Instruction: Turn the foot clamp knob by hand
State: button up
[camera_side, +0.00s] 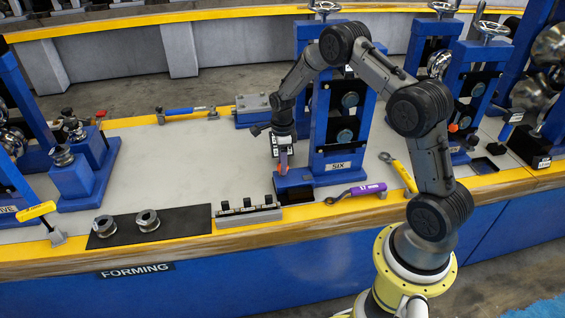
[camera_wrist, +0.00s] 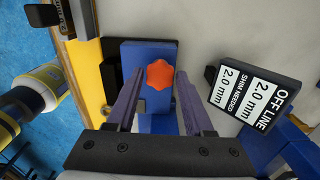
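The orange lobed foot clamp knob (camera_wrist: 160,73) sits on the blue foot plate (camera_wrist: 150,50) in the wrist view. My gripper (camera_wrist: 160,85) is open, with one finger on each side of the knob. A gap shows between each fingertip and the knob, so I see no contact. In the side view my gripper (camera_side: 283,155) points down over the foot of the blue stand marked SIX (camera_side: 338,166).
A black sign (camera_wrist: 255,95) reading OFF LINE, 2.0 mm, SHIM NEEDED stands right of the fingers. A purple wrench (camera_side: 357,192), a yellow wrench (camera_side: 398,172) and a slotted rack (camera_side: 247,214) lie near the foot. The grey bench top (camera_side: 190,165) to the left is clear.

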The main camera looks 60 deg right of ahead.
jog(key=shift+o, duration=1.2)
jog(key=shift+r, duration=0.1)
jog(key=shift+r, duration=2.9)
